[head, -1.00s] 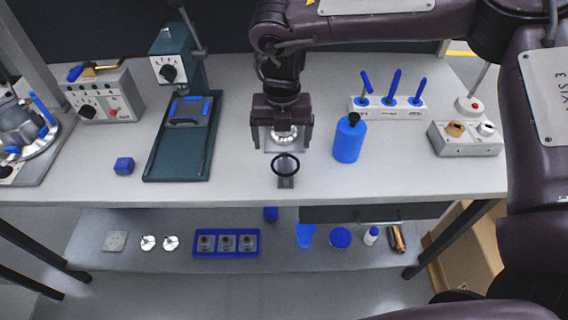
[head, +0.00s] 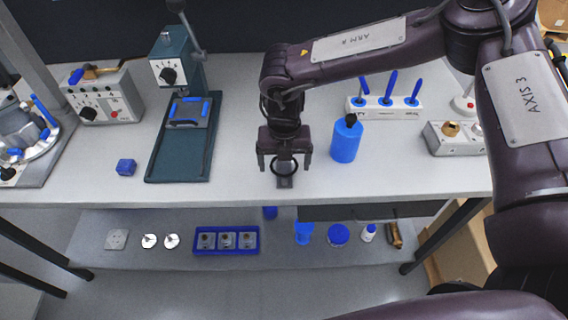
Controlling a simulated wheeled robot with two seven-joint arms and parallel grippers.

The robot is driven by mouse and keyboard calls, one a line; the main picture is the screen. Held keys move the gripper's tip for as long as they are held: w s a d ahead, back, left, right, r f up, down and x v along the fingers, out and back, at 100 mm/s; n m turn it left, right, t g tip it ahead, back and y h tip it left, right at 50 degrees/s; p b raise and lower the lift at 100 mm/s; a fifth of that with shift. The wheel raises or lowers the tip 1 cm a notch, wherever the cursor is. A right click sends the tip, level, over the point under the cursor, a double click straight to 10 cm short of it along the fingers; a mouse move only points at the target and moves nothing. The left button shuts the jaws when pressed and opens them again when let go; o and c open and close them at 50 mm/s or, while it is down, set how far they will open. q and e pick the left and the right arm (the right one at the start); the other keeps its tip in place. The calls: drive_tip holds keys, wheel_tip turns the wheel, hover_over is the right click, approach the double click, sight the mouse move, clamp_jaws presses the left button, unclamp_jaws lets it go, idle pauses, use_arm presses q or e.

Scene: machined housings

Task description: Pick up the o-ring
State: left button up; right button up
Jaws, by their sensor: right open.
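The o-ring (head: 285,174) is a thin black ring at the front of the grey bench, on or just above a small grey block (head: 285,183). My right gripper (head: 285,168) points down over it with its jaws apart, one finger on each side of the ring. The gripper hides the upper part of the ring. I cannot tell whether the fingers touch it. My left gripper does not show.
A blue bottle (head: 346,139) stands close to the right of the gripper. Behind it is a white rack (head: 386,112) with blue-handled tools. The bench front edge (head: 400,196) is near.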

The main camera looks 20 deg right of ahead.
drive_tip(key=shift+f, duration=0.25)
idle(0.4)
drive_tip(key=c, duration=1.3)
drive_tip(key=shift+r, duration=0.1)
